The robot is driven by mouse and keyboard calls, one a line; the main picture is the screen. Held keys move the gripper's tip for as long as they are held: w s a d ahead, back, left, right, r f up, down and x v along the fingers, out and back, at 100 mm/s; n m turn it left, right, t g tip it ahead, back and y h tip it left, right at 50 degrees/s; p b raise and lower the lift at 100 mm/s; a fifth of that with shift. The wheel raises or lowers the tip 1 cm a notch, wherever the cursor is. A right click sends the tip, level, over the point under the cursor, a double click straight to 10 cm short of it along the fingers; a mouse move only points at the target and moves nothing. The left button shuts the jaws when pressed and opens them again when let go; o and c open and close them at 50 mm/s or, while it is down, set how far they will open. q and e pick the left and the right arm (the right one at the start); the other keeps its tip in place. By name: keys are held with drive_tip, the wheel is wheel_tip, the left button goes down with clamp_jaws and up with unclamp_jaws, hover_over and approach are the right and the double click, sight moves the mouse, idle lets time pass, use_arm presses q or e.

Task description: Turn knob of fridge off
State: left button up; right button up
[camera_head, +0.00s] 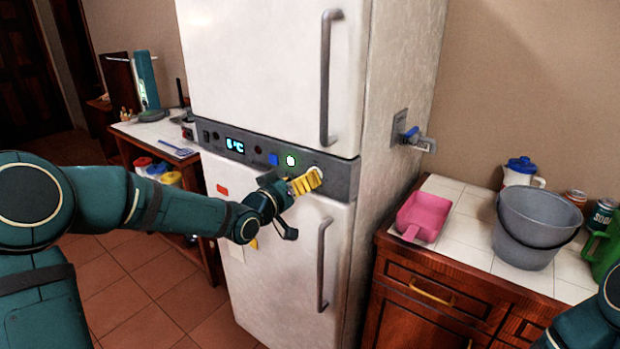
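The white fridge (270,60) stands in the middle, with a grey control panel (340,181) between its upper and lower doors. The panel display (235,146) reads about 6°C, and a round light (291,160) glows pale green. A pale round knob (317,171) is at the panel's right end, partly hidden by yellow ridged finger pads. My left gripper (304,183) has these pads at the knob, touching it or very close. Whether its fingers are closed around the knob is unclear. My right gripper is out of view; only part of that arm shows at lower right.
A tiled counter (465,235) at right holds a pink scoop (424,217), a grey bucket (536,228), a blue-lidded jug (520,172) and cans. The upper (327,80) and lower (323,265) door handles stick out near the knob. A plug (410,137) juts from the fridge's side.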

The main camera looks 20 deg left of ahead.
use_arm(q)
drive_tip(key=shift+x, duration=1.95)
drive_tip(key=shift+c, duration=0.2)
drive_tip(key=c, duration=1.1)
